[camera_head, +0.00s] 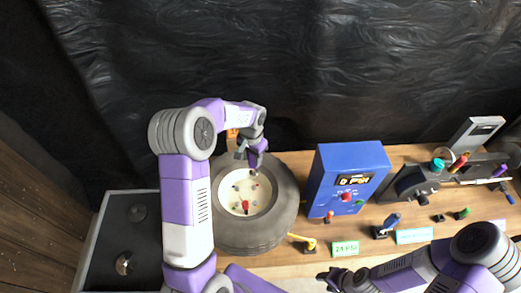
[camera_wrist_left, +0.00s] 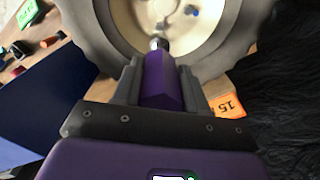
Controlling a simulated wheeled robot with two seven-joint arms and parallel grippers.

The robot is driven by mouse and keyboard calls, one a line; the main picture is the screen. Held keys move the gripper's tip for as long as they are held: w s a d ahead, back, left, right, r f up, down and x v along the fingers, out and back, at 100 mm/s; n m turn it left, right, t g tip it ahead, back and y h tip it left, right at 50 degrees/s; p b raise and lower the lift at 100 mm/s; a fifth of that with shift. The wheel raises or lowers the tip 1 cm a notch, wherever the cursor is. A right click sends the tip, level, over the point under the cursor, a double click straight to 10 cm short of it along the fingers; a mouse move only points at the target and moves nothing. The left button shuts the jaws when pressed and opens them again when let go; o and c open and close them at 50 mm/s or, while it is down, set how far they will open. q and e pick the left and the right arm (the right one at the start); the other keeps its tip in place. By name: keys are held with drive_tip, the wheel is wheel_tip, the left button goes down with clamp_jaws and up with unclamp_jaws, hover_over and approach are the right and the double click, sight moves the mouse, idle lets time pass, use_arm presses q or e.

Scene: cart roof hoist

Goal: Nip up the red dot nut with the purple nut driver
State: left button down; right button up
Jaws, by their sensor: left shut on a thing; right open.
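A wheel with a grey tyre (camera_head: 283,205) and a cream hub (camera_head: 228,190) lies on the bench. Small coloured marks and nuts sit on the hub; a red part (camera_head: 245,206) shows low on it. Which one is the red dot nut I cannot tell for certain. My left gripper (camera_head: 250,152) is shut on the purple nut driver (camera_wrist_left: 162,80), above the hub's upper edge. The driver's metal tip (camera_wrist_left: 159,43) points at the hub; contact with a nut is unclear. A blue nut (camera_wrist_left: 192,10) shows beyond it. My right gripper (camera_head: 328,277) is open and empty near the bench front.
A blue box with a display (camera_head: 347,180) stands right of the wheel. A yellow-handled part (camera_head: 302,239), a green label (camera_head: 345,248) and a blue-handled tool (camera_head: 388,224) lie in front. An orange label (camera_wrist_left: 229,107) lies by the tyre. A dark tray (camera_head: 112,225) is left.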

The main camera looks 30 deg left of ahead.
sight(252, 167)
use_arm(q)
drive_tip(key=shift+s+f, duration=0.3)
drive_tip(key=shift+s, duration=0.25)
drive_tip(key=shift+w+f, duration=0.15)
drive_tip(key=shift+w, duration=0.15)
drive_tip(key=shift+s+f, duration=0.1)
drive_tip(key=shift+s, duration=0.05)
drive_tip(key=shift+f+b, duration=0.25)
drive_tip(key=shift+b, duration=0.2)
wheel_tip(252, 167, down, 4)
drive_tip(key=b, duration=0.3)
drive_tip(key=shift+r, duration=0.1)
use_arm(e)
drive_tip(key=f, duration=0.4)
drive_tip(key=shift+s, duration=0.35)
drive_tip(key=shift+r, duration=0.1)
